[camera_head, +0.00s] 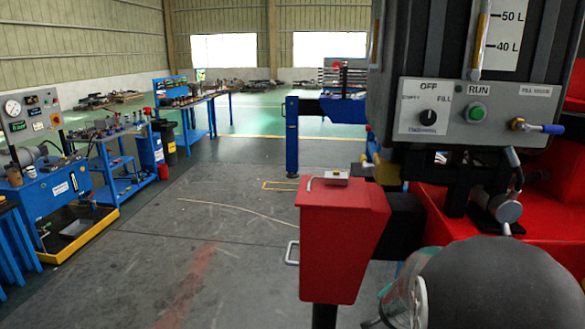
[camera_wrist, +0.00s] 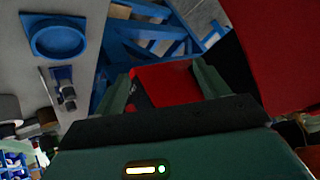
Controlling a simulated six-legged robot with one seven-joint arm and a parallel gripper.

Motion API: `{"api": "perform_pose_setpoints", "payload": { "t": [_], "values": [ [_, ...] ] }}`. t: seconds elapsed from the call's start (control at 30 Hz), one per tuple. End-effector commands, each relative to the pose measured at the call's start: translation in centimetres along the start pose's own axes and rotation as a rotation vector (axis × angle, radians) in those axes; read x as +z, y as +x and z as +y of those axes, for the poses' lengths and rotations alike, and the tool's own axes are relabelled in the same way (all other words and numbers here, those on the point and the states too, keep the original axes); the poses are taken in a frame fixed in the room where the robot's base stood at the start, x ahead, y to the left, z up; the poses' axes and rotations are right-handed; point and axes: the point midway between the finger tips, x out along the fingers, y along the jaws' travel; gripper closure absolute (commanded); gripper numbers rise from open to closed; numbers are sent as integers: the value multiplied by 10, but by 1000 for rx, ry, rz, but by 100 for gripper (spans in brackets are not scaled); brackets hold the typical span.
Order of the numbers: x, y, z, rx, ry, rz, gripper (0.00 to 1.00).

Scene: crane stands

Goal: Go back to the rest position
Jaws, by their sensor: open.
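My gripper (camera_wrist: 162,80) shows in the wrist view with its two grey-green fingers apart. A red surface (camera_wrist: 168,84) shows between and beyond the fingers; I cannot tell how far off it is or whether anything touches it. No held object is visible. In the head view a dark rounded shape fills the lower right, and I cannot make out my gripper's fingers there.
A red box (camera_head: 342,240) on a post stands close, with a panel (camera_head: 476,112) bearing a dial and a green RUN button at its upper right. Blue workbenches (camera_head: 110,165) line the left. Open grey floor (camera_head: 180,240) lies between. The wrist view shows a blue round part (camera_wrist: 58,36).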

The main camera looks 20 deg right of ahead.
Motion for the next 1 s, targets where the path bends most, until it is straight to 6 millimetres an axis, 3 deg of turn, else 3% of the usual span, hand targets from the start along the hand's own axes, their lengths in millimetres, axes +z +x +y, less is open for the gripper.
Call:
{"api": "perform_pose_setpoints", "payload": {
  "t": [0.03,0.1,0.2,0.37,0.53,0.7,0.9,1.0],
  "values": [
    [8,-21,-24,-76,-38,-48,26],
    [23,-50,-53,-170,-107,-120,26],
    [45,-96,-82,-286,-221,-215,26],
    [78,-172,-103,-423,-431,-339,26],
    [106,-246,-94,-495,-683,-424,26],
    [122,-304,-61,-486,-930,-457,26],
    [125,-334,-28,-425,-1097,-453,26],
    [125,-334,-28,-425,-1097,-453,26]
  ]
}}
